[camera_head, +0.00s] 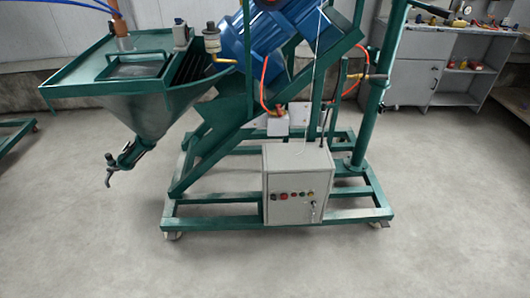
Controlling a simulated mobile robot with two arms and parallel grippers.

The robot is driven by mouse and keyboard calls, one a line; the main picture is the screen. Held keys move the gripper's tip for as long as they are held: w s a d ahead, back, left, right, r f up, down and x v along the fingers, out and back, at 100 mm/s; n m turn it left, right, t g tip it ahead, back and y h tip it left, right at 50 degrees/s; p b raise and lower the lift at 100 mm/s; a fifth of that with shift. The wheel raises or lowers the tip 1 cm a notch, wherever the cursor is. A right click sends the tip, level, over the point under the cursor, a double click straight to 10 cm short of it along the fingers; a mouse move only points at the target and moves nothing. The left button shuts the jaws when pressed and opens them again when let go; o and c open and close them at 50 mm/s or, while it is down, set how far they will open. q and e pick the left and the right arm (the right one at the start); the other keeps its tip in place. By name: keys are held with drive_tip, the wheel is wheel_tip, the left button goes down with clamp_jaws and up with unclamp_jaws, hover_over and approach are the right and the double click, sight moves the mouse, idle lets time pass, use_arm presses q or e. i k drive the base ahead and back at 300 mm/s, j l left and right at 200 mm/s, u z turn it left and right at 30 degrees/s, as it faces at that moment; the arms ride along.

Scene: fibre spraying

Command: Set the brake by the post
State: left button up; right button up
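A green post (374,115) stands upright at the right end of the green wheeled machine frame (240,222). A caster (383,224) sits under the frame's front right corner, on the post's side. Another caster (173,235) sits under the front left corner. The casters are small here, and I cannot tell a brake lever or its position on either. A short horizontal handle (376,77) sticks out from the upper part of the post. Neither of my grippers is in view.
A grey control box (297,186) with buttons is mounted at the frame's front. A green hopper (145,100) with a spout overhangs the floor at left. Blue motors (265,40) sit on top. A grey cabinet (425,65) stands behind at right. The front and right floor is clear.

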sight(384, 224)
drive_tip(key=z, duration=1.3)
drive_tip(key=i, duration=0.7)
drive_tip(key=i+l, duration=0.15)
drive_tip(key=i, duration=0.55)
drive_tip(key=i+u, duration=0.1)
drive_tip(key=i, duration=0.55)
